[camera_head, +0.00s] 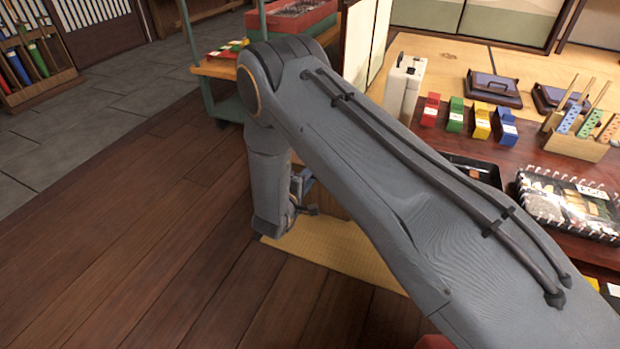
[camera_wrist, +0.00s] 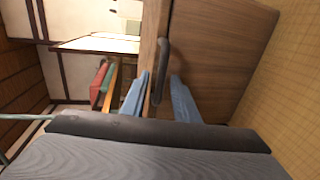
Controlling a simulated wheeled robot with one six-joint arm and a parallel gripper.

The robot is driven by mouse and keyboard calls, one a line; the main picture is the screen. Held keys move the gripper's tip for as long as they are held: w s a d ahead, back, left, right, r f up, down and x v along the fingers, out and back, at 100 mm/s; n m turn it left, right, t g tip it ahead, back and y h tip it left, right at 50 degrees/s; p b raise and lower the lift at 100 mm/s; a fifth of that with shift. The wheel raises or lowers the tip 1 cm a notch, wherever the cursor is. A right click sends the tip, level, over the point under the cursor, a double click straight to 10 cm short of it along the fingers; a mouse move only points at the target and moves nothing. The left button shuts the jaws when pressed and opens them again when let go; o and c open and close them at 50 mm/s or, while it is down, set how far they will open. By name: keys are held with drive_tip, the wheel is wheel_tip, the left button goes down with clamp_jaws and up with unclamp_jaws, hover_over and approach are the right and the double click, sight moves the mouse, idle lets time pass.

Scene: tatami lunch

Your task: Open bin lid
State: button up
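The bin appears as a light brown wooden box (camera_wrist: 222,50) with a dark bar handle (camera_wrist: 162,72) near the edge between two wooden faces. My gripper (camera_wrist: 160,92) has two blue fingers, apart, one on either side of the handle in the wrist view. Gaps show between fingers and handle, so I see no grip on it. The lid looks shut, though the seam is partly hidden. In the head view, my gripper (camera_head: 301,186) is low beside the box (camera_head: 327,203), which is mostly hidden behind my arm.
A yellow tatami mat (camera_head: 335,250) lies under the box. On the right, a dark red table (camera_head: 480,152) holds colored small boxes, a black bento tray (camera_head: 570,203) and a wooden holder (camera_head: 577,143). A green-legged cart (camera_head: 222,105) stands behind. The wooden floor at left is clear.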

clamp_jaws()
